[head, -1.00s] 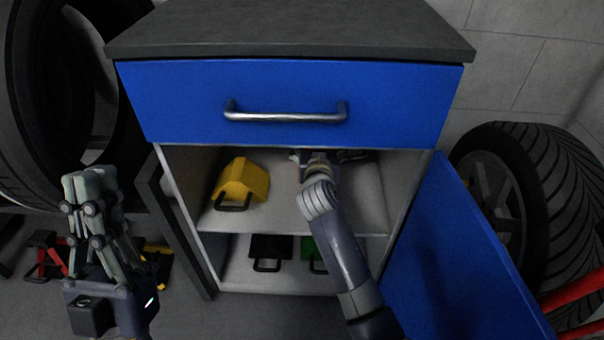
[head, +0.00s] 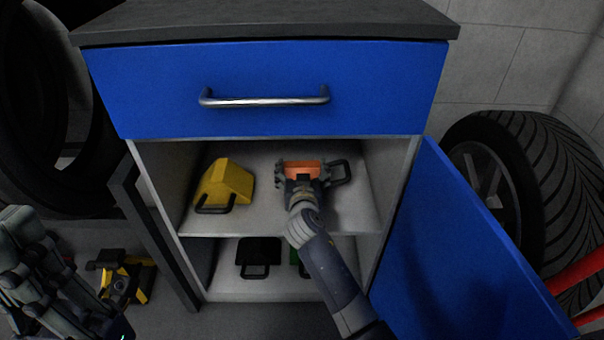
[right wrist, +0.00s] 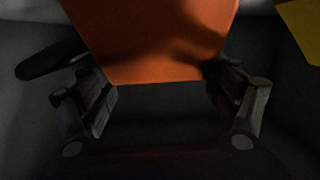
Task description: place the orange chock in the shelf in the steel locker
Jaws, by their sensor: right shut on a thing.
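The orange chock (head: 303,168) is inside the steel locker (head: 150,190), above the upper shelf (head: 270,215), right of a yellow chock (head: 226,183). My right gripper (head: 301,180) is shut on it, and its dark handle sticks out to the right in the head view. In the right wrist view the orange chock (right wrist: 155,45) sits between the fingers of my right gripper (right wrist: 160,100). I cannot tell whether its underside touches the shelf. My left gripper (head: 25,250) is at the left edge, outside the locker; its fingertips do not show clearly.
A black chock (head: 259,252) and a partly hidden green chock (head: 296,262) are on the lower level. The blue door (head: 455,250) stands open on the right. A blue drawer (head: 270,90) is above the shelf. Tyres flank the locker.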

